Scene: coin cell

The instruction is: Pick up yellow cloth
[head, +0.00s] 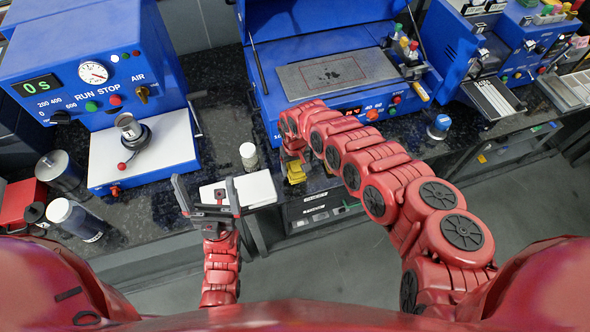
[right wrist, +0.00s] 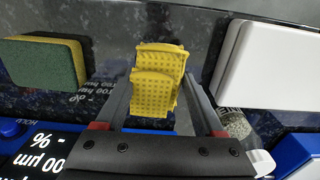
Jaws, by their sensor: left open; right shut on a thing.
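The yellow cloth (right wrist: 158,80) is folded and has a dimpled surface. In the right wrist view it stands between the two fingers of my right gripper (right wrist: 160,100), which is shut on it. In the head view the yellow cloth (head: 296,172) shows at the counter's front edge, below the middle blue machine, with my right arm covering part of that spot. The right gripper is mostly hidden there. My left gripper (head: 206,196) is open and empty, pointing up in front of the counter, left of the cloth.
A green and yellow sponge (right wrist: 45,65) lies beside the cloth. A white block (right wrist: 265,65) is on the other side. A white pad (head: 238,191) and a small white-capped jar (head: 248,155) are near the left gripper. Blue machines (head: 330,60) line the dark counter (head: 215,120).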

